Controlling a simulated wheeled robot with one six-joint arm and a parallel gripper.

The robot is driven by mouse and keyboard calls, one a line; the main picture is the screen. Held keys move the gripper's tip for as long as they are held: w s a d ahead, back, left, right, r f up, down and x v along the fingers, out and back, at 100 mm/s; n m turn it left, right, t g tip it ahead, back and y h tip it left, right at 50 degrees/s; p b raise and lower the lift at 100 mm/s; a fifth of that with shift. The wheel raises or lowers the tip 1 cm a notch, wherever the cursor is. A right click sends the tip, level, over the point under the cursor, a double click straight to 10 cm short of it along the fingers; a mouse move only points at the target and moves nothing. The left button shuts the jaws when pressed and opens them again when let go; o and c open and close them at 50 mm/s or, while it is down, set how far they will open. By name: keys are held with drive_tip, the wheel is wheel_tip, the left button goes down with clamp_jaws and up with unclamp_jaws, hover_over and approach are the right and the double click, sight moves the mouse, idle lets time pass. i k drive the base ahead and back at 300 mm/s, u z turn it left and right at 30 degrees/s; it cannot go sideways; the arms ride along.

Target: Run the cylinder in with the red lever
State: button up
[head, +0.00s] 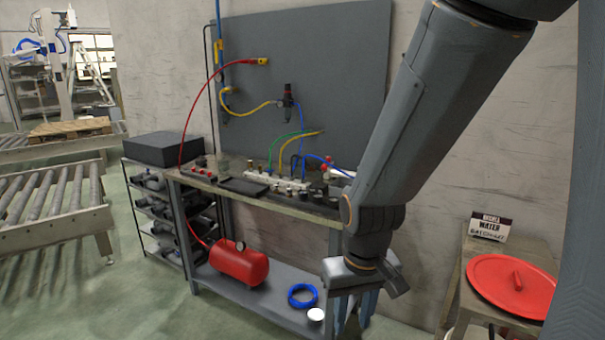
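A workbench (258,203) carries a pneumatic set-up. A pale valve block (278,181) with several small fittings sits on its top, with green, yellow and blue hoses rising from it. A small red part shows near the blue hose at the right, too small to tell if it is the red lever. I cannot pick out the cylinder for certain; my arm hides the bench's right end. My gripper (352,312) hangs in front of the bench's lower right, below the top and apart from the valves. Its fingers point down and are partly cut off by the frame edge.
A grey panel (340,60) with a regulator (288,95) stands behind the bench. A red air tank (238,264) and a blue hose coil (302,295) lie on the lower shelf. A side table at right holds a red lid (510,288) and a sign (490,227). Floor at left front is clear.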

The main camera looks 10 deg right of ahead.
sight(324, 168)
drive_tip(key=u, duration=0.5)
drive_tip(key=i, duration=1.15)
drive_tip(key=z, duration=0.3)
